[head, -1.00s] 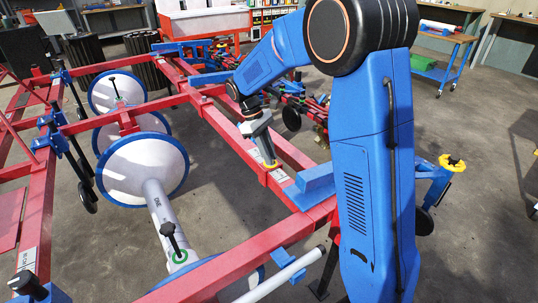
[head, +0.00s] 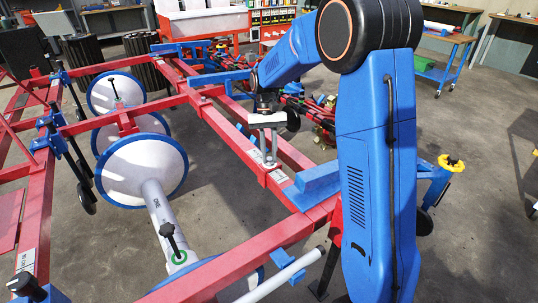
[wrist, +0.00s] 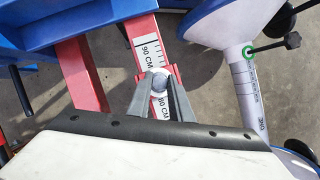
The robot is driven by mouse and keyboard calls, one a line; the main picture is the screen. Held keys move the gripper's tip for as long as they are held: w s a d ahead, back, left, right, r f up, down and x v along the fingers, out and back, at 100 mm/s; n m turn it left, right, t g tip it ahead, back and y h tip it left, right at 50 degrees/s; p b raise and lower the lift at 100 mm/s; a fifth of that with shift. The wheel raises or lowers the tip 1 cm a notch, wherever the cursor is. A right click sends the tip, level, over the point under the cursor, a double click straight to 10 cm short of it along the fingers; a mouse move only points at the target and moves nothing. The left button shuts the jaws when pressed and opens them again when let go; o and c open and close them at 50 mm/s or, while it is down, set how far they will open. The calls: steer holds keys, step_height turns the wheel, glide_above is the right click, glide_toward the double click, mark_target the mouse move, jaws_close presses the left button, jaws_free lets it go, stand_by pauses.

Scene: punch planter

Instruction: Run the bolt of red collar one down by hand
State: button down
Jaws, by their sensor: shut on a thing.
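Red collar one (wrist: 174,74) wraps the red beam (wrist: 141,27) beside the scale strip, between the 90 CM and 80 CM marks in the wrist view. Its bolt (wrist: 159,80) shows a round grey head on top. My gripper (wrist: 160,84) is shut on the bolt, with one grey finger on each side of the head. In the head view my gripper (head: 269,162) points down onto the same beam from above. The bolt's shank and the fingertips' lower ends are hidden.
A blue block (head: 315,185) sits on the beam close by on the near side. White discs with blue rims (head: 143,168) and a grey tube (head: 163,215) stand to the left. A black-knobbed handle (head: 171,240) rises from the tube. Open floor lies to the right.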

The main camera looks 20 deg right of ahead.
steer(key=shift+m+y, duration=0.3)
steer(key=shift+m, duration=0.5)
steer(key=c, duration=1.6)
jaws_free()
steer(key=shift+r, duration=0.1)
steer(key=v, duration=1.7)
steer(key=shift+s+d+r, duration=0.1)
steer(key=shift+d+r, duration=0.05)
steer(key=shift+d, duration=0.05)
steer(key=v, duration=1.2)
steer(key=shift+s+r, duration=0.1)
steer(key=shift+s, duration=0.05)
